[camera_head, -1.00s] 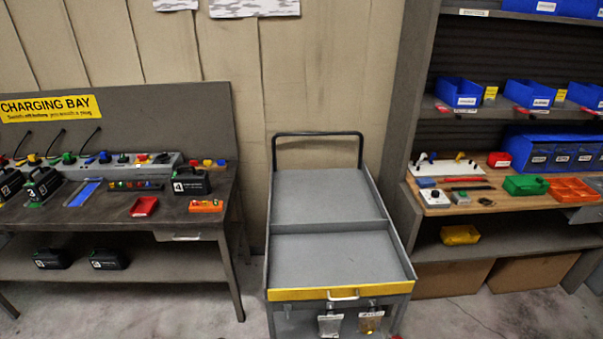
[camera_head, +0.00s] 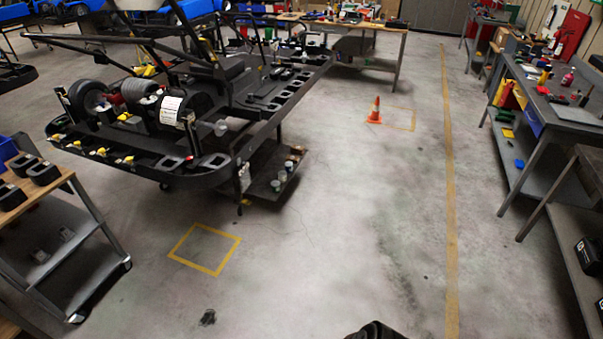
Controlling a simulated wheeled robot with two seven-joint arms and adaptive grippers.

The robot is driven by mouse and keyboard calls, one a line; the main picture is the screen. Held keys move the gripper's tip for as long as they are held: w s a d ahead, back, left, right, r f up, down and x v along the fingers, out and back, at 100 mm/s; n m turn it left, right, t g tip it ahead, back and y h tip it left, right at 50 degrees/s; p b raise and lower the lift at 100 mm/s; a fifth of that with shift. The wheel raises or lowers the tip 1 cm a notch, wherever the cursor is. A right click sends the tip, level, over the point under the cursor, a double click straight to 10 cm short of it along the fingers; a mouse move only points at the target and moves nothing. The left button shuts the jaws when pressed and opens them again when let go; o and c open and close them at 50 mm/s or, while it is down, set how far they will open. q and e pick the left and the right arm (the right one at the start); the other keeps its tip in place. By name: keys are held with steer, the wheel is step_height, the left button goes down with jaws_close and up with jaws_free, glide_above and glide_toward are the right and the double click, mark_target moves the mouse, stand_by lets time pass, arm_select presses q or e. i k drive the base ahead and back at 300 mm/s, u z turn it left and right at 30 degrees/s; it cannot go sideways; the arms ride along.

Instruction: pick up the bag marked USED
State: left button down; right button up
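No bag marked USED can be made out in the head view now. The grey trolley with two small bags hanging on its front, seen a second ago, is out of view. Neither of my grippers can be made out. A dark rounded shape (camera_head: 376,331) is cut off by the bottom edge, and I cannot tell what it is.
A black kart frame on a stand (camera_head: 195,110) fills the upper left. A wooden-topped trolley (camera_head: 40,195) is at the left edge. Workbenches (camera_head: 535,115) line the right. An orange cone (camera_head: 375,110) stands by a yellow floor line (camera_head: 449,190). The middle floor is clear.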

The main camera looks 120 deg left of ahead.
mark_target(244, 175)
steer(key=u, duration=4.85)
steer(key=k, duration=0.6)
steer(key=z, duration=0.15)
steer(key=i, duration=0.65)
steer(key=z, duration=0.8)
steer(key=i, duration=0.7)
steer(key=u, duration=0.55)
steer(key=i, duration=0.7)
steer(key=u, duration=0.7)
